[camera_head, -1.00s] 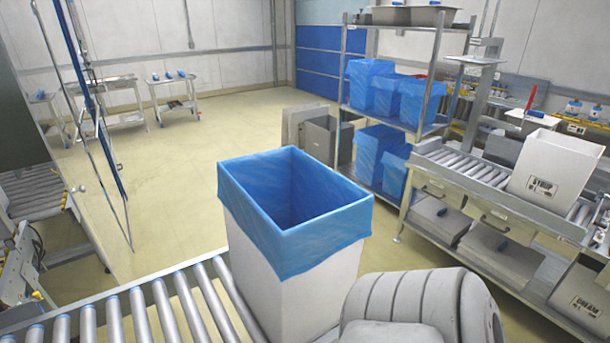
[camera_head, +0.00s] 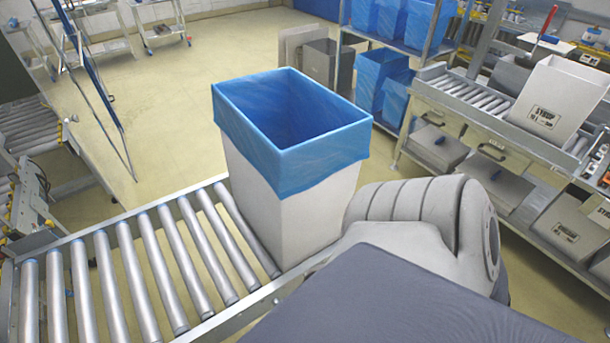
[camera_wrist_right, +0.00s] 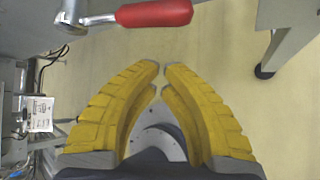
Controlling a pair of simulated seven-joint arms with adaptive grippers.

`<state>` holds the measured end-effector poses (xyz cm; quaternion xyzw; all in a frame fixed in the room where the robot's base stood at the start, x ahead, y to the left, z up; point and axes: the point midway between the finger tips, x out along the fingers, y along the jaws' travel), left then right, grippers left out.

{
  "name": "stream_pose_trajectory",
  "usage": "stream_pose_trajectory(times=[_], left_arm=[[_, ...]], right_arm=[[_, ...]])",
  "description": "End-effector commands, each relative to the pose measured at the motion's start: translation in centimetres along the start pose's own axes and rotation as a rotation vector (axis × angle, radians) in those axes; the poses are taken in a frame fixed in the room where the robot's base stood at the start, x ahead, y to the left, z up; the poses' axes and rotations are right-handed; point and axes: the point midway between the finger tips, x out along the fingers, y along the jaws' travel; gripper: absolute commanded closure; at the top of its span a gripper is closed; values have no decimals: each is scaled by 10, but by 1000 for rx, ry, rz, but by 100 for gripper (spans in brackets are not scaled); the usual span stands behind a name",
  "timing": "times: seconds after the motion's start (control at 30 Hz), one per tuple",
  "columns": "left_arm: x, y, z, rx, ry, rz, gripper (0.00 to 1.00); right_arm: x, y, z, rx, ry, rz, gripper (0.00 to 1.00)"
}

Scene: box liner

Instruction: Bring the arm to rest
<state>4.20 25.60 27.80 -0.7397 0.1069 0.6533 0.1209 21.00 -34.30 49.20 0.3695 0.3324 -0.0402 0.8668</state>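My right gripper (camera_wrist_right: 161,78) shows in the right wrist view with its two yellow fingers. The fingertips are a little apart, with a narrow gap and nothing between them. My left gripper is in no view. In the head view a grey link of my arm (camera_head: 425,215) rises at the lower right, beside a tall white box. The white box (camera_head: 290,220) stands upright at the end of the roller conveyor (camera_head: 130,280). A blue liner (camera_head: 290,150) lines the box and is folded over its rim. The inside bottom is hidden.
A red handle (camera_wrist_right: 155,13) lies just beyond the fingertips in the right wrist view. A metal rack (camera_head: 435,35) with blue-lined boxes stands behind. A bench (camera_head: 480,125) with rollers and a white printed box (camera_head: 560,95) is at the right.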

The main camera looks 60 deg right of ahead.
Motion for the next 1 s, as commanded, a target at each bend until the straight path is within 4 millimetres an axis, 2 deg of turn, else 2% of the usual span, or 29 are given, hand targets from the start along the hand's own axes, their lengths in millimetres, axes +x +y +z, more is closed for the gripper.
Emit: stream_pose_trajectory(times=[0.2, 0.4, 0.77, 0.87, 0.93, 1.0], left_arm=[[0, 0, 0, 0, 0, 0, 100], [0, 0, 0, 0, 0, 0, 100], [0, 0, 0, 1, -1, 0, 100], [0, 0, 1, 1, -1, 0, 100], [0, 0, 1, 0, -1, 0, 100], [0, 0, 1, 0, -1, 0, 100]], right_arm=[[-31, 8, -2, -1, 2, 0, 100], [-50, 13, -2, -1, 1, 0, 100], [-59, 15, -2, 53, 0, -5, 100], [-59, 8, -2, 176, -8, -30, 100], [-63, -12, -9, 321, -12, -83, 100], [-70, -41, -28, 502, -17, -162, 100]])
